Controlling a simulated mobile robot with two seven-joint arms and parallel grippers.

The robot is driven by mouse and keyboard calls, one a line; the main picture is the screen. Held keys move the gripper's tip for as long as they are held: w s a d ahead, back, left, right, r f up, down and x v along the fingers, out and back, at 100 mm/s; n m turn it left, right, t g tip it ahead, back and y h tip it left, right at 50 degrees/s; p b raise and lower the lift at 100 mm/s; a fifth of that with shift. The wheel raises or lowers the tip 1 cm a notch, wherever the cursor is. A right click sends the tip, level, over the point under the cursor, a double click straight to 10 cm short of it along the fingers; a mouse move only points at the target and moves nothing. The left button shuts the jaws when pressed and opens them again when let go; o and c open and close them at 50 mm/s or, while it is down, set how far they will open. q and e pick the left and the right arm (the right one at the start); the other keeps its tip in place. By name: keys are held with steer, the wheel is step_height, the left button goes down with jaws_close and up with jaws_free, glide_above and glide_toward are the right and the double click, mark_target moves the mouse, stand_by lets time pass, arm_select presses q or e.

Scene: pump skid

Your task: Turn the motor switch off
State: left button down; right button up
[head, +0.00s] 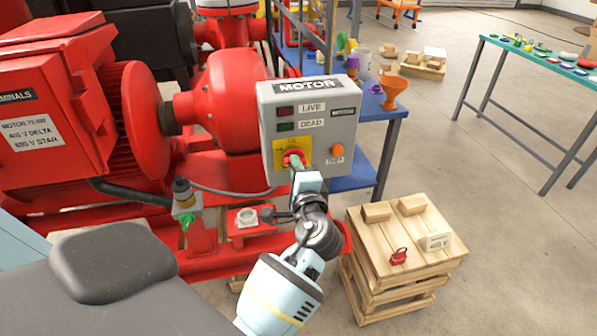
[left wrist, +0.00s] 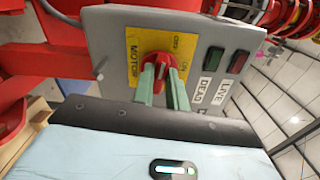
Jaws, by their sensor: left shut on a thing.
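The motor switch is a red rotary knob (head: 293,154) on a yellow plate (head: 278,146), low on the grey MOTOR control box (head: 343,115). In the left wrist view the knob (left wrist: 156,72) sits between the two pale green fingers of my left gripper (left wrist: 163,85), which are shut on it. In the head view the left gripper (head: 297,165) reaches up to the knob from below and hides part of it. The knob's exact pointing is hard to read. The LIVE lamp (head: 286,111) is dark red and the DEAD lamp (head: 286,127) dark green. My right gripper is not in view.
An orange button (head: 337,150) sits right of the knob. The red motor and pump (head: 140,110) stand to the left. A wooden crate (head: 400,265) with a red padlock (head: 398,256) stands at lower right. A blue bench (head: 385,135) is behind; open floor lies to the right.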

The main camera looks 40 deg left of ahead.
arm_select(q)
steer(key=shift+f+n+b, duration=0.1)
steer(key=shift+n+b, duration=0.2)
steer(key=shift+n, duration=0.4)
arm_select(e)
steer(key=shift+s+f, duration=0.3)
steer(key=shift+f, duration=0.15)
arm_select(q)
steer(key=c, duration=1.4)
jaws_free()
steer(key=shift+s, duration=0.1)
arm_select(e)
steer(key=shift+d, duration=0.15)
